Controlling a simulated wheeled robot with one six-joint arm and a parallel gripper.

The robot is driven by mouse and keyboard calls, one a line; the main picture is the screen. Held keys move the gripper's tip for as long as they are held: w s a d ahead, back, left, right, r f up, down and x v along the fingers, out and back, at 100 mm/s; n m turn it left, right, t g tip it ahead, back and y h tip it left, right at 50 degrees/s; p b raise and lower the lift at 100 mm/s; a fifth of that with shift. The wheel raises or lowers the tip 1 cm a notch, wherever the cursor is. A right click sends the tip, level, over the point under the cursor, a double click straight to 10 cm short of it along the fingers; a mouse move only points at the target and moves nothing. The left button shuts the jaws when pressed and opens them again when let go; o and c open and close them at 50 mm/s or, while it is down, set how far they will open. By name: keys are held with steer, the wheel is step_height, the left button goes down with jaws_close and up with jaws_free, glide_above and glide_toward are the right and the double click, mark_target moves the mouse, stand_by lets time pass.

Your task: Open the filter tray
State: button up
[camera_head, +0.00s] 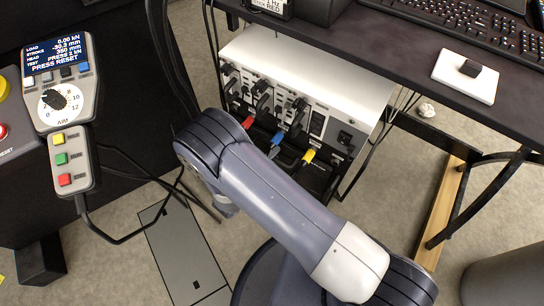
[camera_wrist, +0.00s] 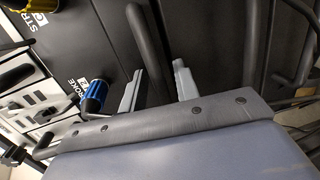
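In the wrist view, my gripper (camera_wrist: 157,86) is open, its two grey fingers apart over a dark front panel (camera_wrist: 212,40). A dark round bar (camera_wrist: 147,45), which looks like one leg of a handle, runs down between the fingers; I cannot tell whether they touch it. A second dark bar (camera_wrist: 256,45) stands farther right. The panel may be the filter tray's front, but I see no label naming it.
A blue connector (camera_wrist: 94,97) sits close left of the fingers, with a yellow one (camera_wrist: 35,5) beyond it. Cables hang around the unit. The desk (camera_head: 420,60) overhangs at the right. A pendant (camera_head: 62,90) is at the left, and a wooden bar (camera_head: 440,215) lies at the right.

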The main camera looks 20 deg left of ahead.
steer(key=shift+c, duration=0.2)
jaws_close()
steer(key=shift+s, duration=0.15)
steer(key=f+b+v, duration=0.1)
steer(key=b+v, duration=0.1)
steer(key=v, duration=0.6)
steer(key=s+f+b+v, duration=0.1)
steer(key=f+b+v, duration=0.1)
steer(key=v, duration=0.6)
steer(key=shift+d, duration=0.4)
steer(key=shift+f, duration=0.1)
steer(key=shift+o, duration=0.2)
jaws_free()
